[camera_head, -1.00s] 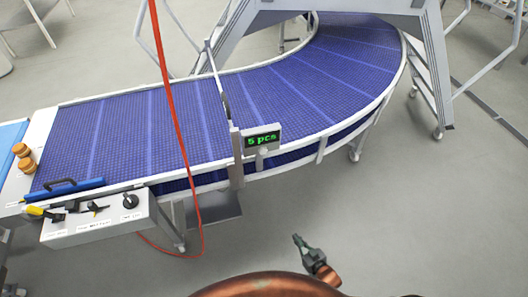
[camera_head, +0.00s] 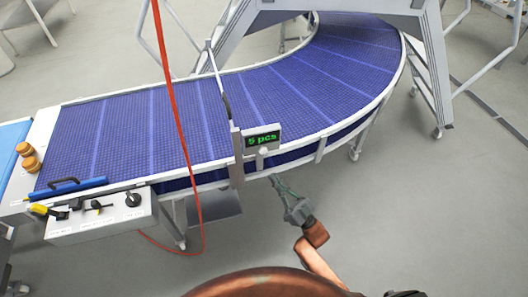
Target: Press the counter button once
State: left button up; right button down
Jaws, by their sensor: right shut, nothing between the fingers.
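The counter (camera_head: 262,139) is a small grey box on a post at the near edge of the conveyor. Its green display reads "5 pcs". A pale round button (camera_head: 263,151) shows just below the display. My right gripper (camera_head: 275,180) is shut and empty, its fingertips pointing up toward the counter. It is below and slightly right of the button, apart from it in the picture. My left gripper is not in view.
The blue curved conveyor (camera_head: 200,110) runs behind the counter. A red cable (camera_head: 177,120) hangs at left. A control box (camera_head: 100,217) with knobs is on the conveyor's near left side. Open floor lies at right.

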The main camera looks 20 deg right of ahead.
aim_at(263, 151)
jog(key=shift+w, duration=0.15)
jog(key=w+b, duration=0.3)
jog(key=w, duration=0.5)
jog(key=shift+w+b, duration=0.3)
jog(key=shift+a+f, duration=0.1)
jog(key=shift+a, duration=0.05)
dwell(1.3)
jog(key=shift+w, duration=0.45)
jog(key=shift+w+b, duration=0.35)
jog(key=shift+w, duration=0.15)
dwell(0.6)
jog(key=shift+s, duration=0.15)
jog(key=shift+s+p, duration=0.5)
jog(key=shift+s, duration=0.3)
